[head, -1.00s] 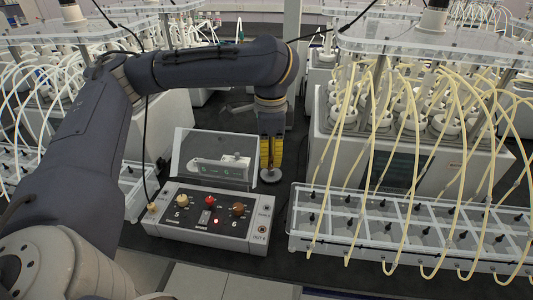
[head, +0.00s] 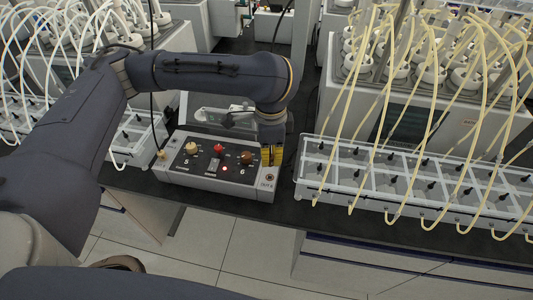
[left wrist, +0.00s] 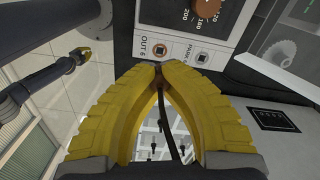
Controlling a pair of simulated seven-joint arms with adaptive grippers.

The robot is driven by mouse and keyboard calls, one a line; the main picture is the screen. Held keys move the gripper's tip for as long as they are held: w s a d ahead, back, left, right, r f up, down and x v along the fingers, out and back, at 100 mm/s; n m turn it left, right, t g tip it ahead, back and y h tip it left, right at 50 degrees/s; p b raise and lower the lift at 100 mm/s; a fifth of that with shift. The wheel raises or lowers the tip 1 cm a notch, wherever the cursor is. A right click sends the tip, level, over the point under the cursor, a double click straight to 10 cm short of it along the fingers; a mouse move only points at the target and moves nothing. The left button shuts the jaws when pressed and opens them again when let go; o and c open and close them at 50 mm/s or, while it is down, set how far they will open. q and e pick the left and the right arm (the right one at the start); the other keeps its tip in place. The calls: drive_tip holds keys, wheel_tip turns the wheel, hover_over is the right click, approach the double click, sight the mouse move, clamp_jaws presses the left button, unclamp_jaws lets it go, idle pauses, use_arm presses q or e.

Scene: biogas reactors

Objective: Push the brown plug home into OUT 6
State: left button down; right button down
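The control box (head: 215,175) stands on the dark bench. My left gripper (head: 271,157) is over the right end of the box. In the left wrist view its yellow fingers (left wrist: 159,70) close to a point just below the socket. A small dark brown piece, which looks like the brown plug (left wrist: 160,76), is pinched between the tips, mostly hidden, with a dark lead trailing from it. I cannot tell the gap to the socket. My right gripper (left wrist: 86,53) shows small at upper left.
A second socket (left wrist: 202,57) sits beside OUT 6. The box top carries cream, red and brown knobs (head: 247,158) and a lit red lamp. A cream plug (head: 161,154) is at the box's left end. A clear tray with tubes (head: 410,190) stands close on the right.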

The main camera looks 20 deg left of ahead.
sight(270, 171)
use_arm(q)
drive_tip(key=shift+f, duration=2.85)
drive_tip(key=shift+f, duration=0.4)
drive_tip(key=c, duration=1.5)
unclamp_jaws()
drive_tip(key=shift+r, duration=0.1)
